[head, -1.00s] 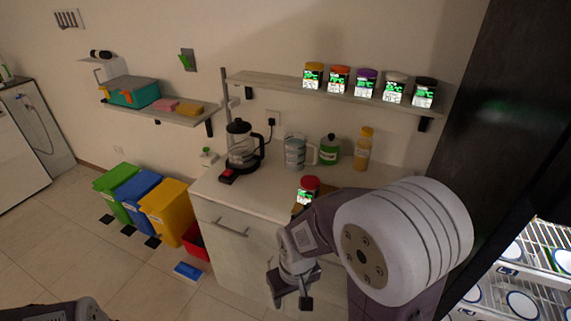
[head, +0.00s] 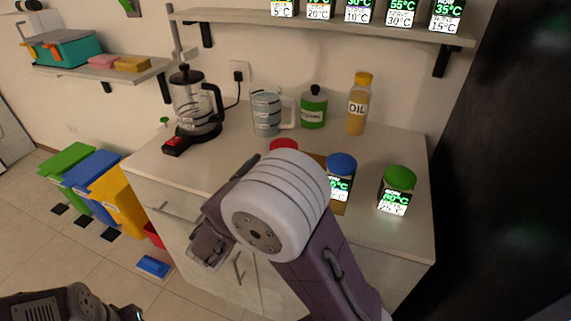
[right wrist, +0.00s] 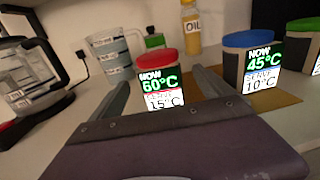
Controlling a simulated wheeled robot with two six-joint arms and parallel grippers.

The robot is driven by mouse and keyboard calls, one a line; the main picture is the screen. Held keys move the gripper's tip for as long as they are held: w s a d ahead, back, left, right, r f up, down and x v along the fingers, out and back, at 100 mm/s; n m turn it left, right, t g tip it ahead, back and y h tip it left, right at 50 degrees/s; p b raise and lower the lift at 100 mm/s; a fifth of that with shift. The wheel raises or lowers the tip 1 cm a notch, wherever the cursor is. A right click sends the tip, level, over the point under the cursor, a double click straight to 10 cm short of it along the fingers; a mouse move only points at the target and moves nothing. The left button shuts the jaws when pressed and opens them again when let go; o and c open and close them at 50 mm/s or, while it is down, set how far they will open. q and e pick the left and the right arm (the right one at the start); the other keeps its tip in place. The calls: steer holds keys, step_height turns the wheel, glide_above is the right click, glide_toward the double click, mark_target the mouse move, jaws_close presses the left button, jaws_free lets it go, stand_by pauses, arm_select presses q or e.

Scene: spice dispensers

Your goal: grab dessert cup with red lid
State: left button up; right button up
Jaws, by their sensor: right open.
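The cup with the red lid (head: 284,144) is on the counter. In the head view my right arm hides all but its lid. In the right wrist view the cup (right wrist: 160,88) is upright, with a label reading 60°C. My right gripper (right wrist: 161,79) is open, its fingers to the left and right of the cup in the picture. I cannot tell whether the cup is between the fingertips or just beyond them. Part of my left arm shows at the lower left of the head view, but its gripper does not.
A blue-lidded cup (head: 341,174) and a green-lidded cup (head: 397,190) stand right of the red lid. A kettle (head: 196,103), measuring jug (head: 266,112), green bottle (head: 313,108) and oil bottle (head: 358,104) stand behind. A shelf (head: 330,27) hangs above.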

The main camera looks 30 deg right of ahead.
mark_target(290, 140)
steer(key=x, duration=0.2)
steer(key=shift+w+d, duration=0.1)
steer(key=shift+d, duration=0.2)
steer(key=shift+w+d+b, duration=0.3)
steer(key=shift+d, duration=0.1)
steer(key=b+x, duration=0.1)
steer(key=x, duration=0.4)
steer(key=shift+f, duration=0.15)
steer(key=shift+c, duration=0.6)
steer(key=c, duration=1.6)
step_height(290, 140, up, 5)
steer(key=shift+s+d+r+p, duration=0.1)
steer(key=shift+s+d+p, duration=0.05)
steer(key=shift+p, duration=1)
steer(key=s+d+r+p, duration=0.1)
steer(key=s+d+r, duration=0.5)
steer(key=d, duration=0.3)
steer(key=shift+d+p, duration=0.15)
steer(key=shift+p, duration=0.25)
